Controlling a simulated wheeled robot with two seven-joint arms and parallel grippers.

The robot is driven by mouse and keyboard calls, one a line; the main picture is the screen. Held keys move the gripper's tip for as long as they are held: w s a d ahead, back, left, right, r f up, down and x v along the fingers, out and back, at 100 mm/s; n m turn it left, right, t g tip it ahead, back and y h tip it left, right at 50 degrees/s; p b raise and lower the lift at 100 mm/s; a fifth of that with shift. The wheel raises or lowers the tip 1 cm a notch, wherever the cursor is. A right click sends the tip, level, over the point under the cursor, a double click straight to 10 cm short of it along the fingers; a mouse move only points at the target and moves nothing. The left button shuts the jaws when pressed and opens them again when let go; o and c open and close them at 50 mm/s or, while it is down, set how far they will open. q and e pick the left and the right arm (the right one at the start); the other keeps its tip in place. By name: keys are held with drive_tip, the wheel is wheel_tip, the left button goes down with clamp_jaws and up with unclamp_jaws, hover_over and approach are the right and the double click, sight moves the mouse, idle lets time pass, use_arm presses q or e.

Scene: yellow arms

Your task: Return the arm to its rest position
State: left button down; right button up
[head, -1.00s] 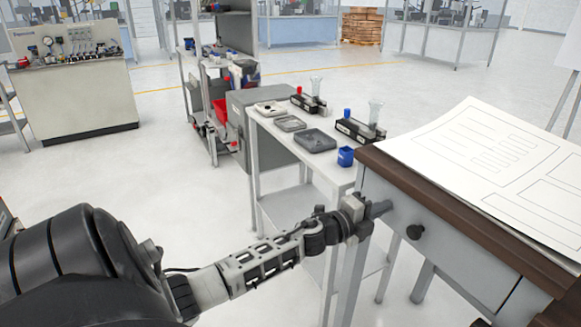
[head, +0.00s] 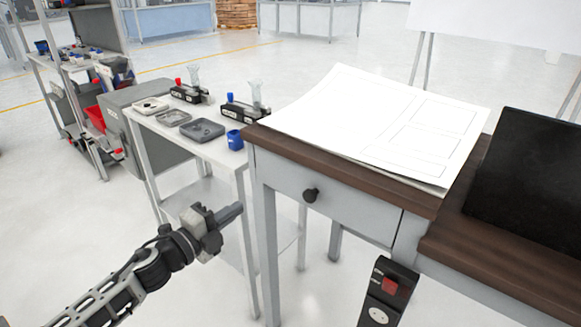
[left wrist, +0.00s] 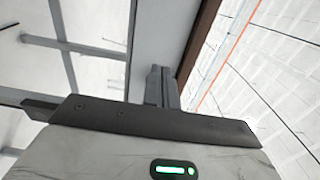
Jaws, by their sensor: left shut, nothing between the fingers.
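My left gripper (head: 228,214) is shut and empty. In the head view it hangs in the air left of the desk's front and below the top of the white bench, with its fingers pointing right. My left arm comes in from the lower left corner. In the left wrist view the closed fingers (left wrist: 162,88) sit side by side, with a grey panel and a brown edge behind them. My right gripper is not in view.
A desk with a brown top (head: 345,162) and a grey drawer with a black knob (head: 311,195) stands right of the gripper. A white bench (head: 150,125) holds trays and a blue cup (head: 235,140). A black box with a red switch (head: 388,288) hangs at the desk front.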

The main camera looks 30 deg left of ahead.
use_arm(q)
drive_tip(key=s+d+f+n+g, duration=0.3)
drive_tip(key=s+d+f+n, duration=0.5)
drive_tip(key=d+n, duration=0.1)
drive_tip(key=s+d+f+n+g, duration=0.4)
drive_tip(key=s+d+f+n, duration=0.4)
drive_tip(key=d, duration=0.3)
drive_tip(key=shift+d+n+y, duration=0.3)
drive_tip(key=shift+d+n, duration=0.1)
